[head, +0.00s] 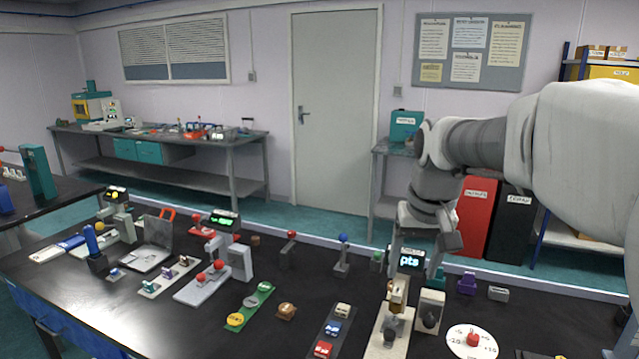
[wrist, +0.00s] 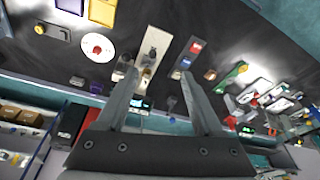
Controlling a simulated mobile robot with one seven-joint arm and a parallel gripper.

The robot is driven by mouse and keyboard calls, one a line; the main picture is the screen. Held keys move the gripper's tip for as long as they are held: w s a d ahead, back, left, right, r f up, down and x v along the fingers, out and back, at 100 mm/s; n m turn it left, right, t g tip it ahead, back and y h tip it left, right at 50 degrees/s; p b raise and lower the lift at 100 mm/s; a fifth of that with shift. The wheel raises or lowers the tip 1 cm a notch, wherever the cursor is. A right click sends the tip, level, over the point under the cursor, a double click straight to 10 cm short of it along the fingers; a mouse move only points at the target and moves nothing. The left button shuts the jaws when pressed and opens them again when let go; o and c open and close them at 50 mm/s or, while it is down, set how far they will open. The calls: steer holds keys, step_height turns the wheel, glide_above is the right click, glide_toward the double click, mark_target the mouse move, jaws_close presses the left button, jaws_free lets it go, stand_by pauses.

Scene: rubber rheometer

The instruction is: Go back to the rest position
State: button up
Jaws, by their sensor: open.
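My gripper (head: 424,245) hangs over the back right part of the black bench, in front of the wall and bins. In the wrist view my gripper (wrist: 162,76) has its two fingers well apart, with nothing held between them. A pale-based instrument with a brass-coloured part (head: 397,292) stands below and in front of it. Its lit display (head: 411,261) shows close to the fingers in the head view; I cannot tell the depth gap. The display also shows between the fingers in the wrist view (wrist: 140,103).
The bench holds a white dial with a red knob (head: 472,341), a dark strip with coloured blocks (head: 333,330), a green strip (head: 250,306) and a red-knobbed press (head: 205,284). A red bin (head: 476,215) stands behind. Space above the bench's left and middle looks clear.

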steer(key=s+a+f+t, duration=0.1)
steer(key=s, duration=0.9)
steer(key=s+f+t, duration=0.1)
steer(key=s+f, duration=0.1)
steer(key=s, duration=0.8)
steer(key=shift+a+n+t, duration=0.4)
steer(key=shift+s+d, duration=0.1)
steer(key=shift+d, duration=0.05)
stand_by(0.4)
